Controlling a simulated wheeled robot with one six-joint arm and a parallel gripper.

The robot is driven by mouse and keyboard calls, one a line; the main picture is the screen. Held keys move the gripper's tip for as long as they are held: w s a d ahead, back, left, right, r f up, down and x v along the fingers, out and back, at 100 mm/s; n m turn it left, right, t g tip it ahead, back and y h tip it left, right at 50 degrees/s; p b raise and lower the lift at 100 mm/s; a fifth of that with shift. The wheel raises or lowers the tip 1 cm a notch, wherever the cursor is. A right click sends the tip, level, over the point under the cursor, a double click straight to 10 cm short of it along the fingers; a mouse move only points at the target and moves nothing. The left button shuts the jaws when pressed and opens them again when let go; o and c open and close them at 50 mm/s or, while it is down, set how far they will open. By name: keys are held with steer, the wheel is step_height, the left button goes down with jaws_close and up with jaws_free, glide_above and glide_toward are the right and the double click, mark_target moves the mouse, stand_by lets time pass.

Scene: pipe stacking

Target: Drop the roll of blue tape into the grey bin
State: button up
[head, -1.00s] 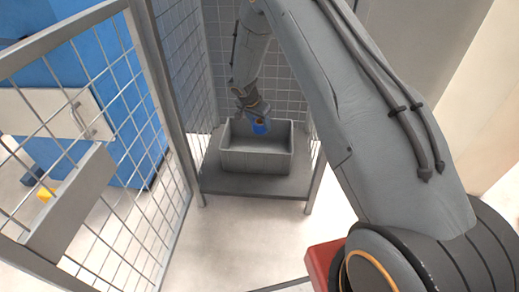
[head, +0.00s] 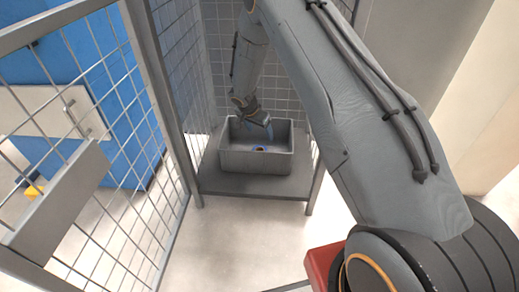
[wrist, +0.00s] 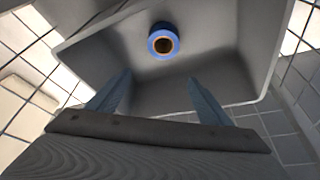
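The roll of blue tape (head: 260,149) is inside the grey bin (head: 255,162), near the middle in the head view. In the wrist view the tape roll (wrist: 163,29) shows as a blue ring with a tan core, apart from my fingers. The bin's inside (wrist: 95,45) fills much of that view. My gripper (head: 262,128) is above the back part of the bin. In the wrist view my gripper (wrist: 158,85) has its two fingers spread wide with nothing between them.
The bin stands on a grey table (head: 250,183) with tiled or gridded walls behind it. A wire mesh fence (head: 110,150) is on the left. Pale floor (head: 240,235) in front of the table is clear.

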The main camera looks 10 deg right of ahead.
steer(key=p+v, duration=0.2)
steer(key=v, duration=0.5)
steer(key=shift+r, duration=0.35)
steer(key=shift+s+a, duration=0.15)
steer(key=shift+a, duration=0.05)
